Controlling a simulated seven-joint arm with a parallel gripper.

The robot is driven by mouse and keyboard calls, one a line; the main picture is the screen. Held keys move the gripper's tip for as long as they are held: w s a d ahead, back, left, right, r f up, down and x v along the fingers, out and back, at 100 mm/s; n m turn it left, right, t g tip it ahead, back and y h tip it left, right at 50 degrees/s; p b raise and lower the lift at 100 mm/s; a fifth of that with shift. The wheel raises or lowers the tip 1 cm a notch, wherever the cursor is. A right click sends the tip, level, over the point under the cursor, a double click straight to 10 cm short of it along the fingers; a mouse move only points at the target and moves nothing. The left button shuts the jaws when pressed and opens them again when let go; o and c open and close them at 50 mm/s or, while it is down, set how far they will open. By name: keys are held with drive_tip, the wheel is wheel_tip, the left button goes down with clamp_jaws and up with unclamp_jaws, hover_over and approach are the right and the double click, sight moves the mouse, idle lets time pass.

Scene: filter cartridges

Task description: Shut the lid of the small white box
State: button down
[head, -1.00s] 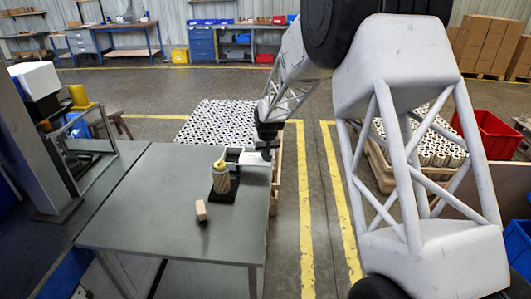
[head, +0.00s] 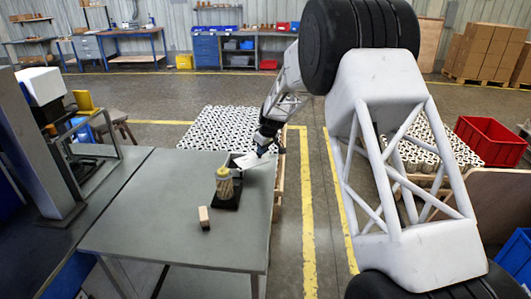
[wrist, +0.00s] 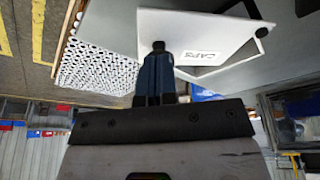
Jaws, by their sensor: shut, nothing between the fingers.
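The small white box (wrist: 198,75) is at the far right part of the grey table, behind the bottle. In the wrist view its lid (wrist: 180,32) is a white panel marked "CAPS" with a dark knob at one corner. The lid stands at a slant with a gap beneath it, so it looks partly open. In the head view the white lid (head: 244,160) is small and partly hidden. My gripper (wrist: 158,47) is shut and empty, its fingertips at the lid's edge. I cannot tell whether they touch. In the head view my gripper (head: 262,150) is beside the lid.
A bottle with a yellow-green top (head: 224,182) stands on a dark base just in front of the box. A small tan block (head: 204,217) lies nearer the front. The left part of the grey table (head: 150,215) is clear. A pallet of white cylinders (head: 225,130) is behind.

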sight(254, 154)
drive_tip(key=w+a+n, duration=0.1)
drive_tip(key=w+a+n+g, duration=0.1)
drive_tip(key=a+n, duration=0.2)
drive_tip(key=n, duration=0.1)
drive_tip(key=shift+w+a+f+g+y, duration=0.1)
drive_tip(key=shift+w+a+g+y, duration=0.2)
drive_tip(key=shift+w, duration=0.1)
drive_tip(key=shift+w+a+n+g, duration=0.2)
drive_tip(key=shift+a+n+g, duration=0.2)
drive_tip(key=shift+a+n, duration=1.25)
drive_tip(key=shift+a, duration=0.2)
drive_tip(key=shift+d, duration=0.1)
drive_tip(key=d, duration=0.4)
drive_tip(key=shift+w+r+m, duration=0.1)
drive_tip(key=shift+r+m, duration=0.15)
drive_tip(key=shift+r, duration=0.15)
drive_tip(key=v, duration=1)
drive_tip(key=shift+a, duration=0.15)
